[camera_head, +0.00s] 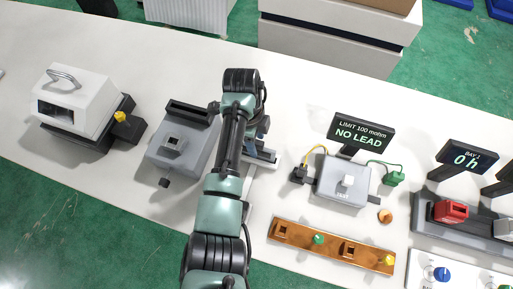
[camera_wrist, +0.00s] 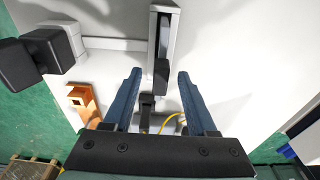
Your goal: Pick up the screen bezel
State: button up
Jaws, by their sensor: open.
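I cannot pick out a screen bezel for certain in either view. Dark-framed screens stand on the table: a "NO LEAD" display (camera_head: 362,132) and a "BAY" display (camera_head: 468,158). My gripper (camera_wrist: 160,74) has its two blue fingers apart with nothing held between them. A pale upright rail with a dark slot (camera_wrist: 164,22) and a black piece (camera_wrist: 161,78) show between and beyond the fingertips; I cannot tell their distance from the fingers. In the head view my arm hides most of the gripper and of the pale frame (camera_head: 262,157) beside it.
A grey machine (camera_head: 180,145) stands left of my arm, with a white lidded machine (camera_head: 75,98) farther left. Right of my arm are a grey test box (camera_head: 343,181) with leads and an orange-brown rack (camera_head: 333,246). Bare white table lies behind the arm.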

aim_at(258, 149)
jog(key=shift+d+f, duration=0.2)
jog(key=shift+f, duration=2.15)
grip_shut()
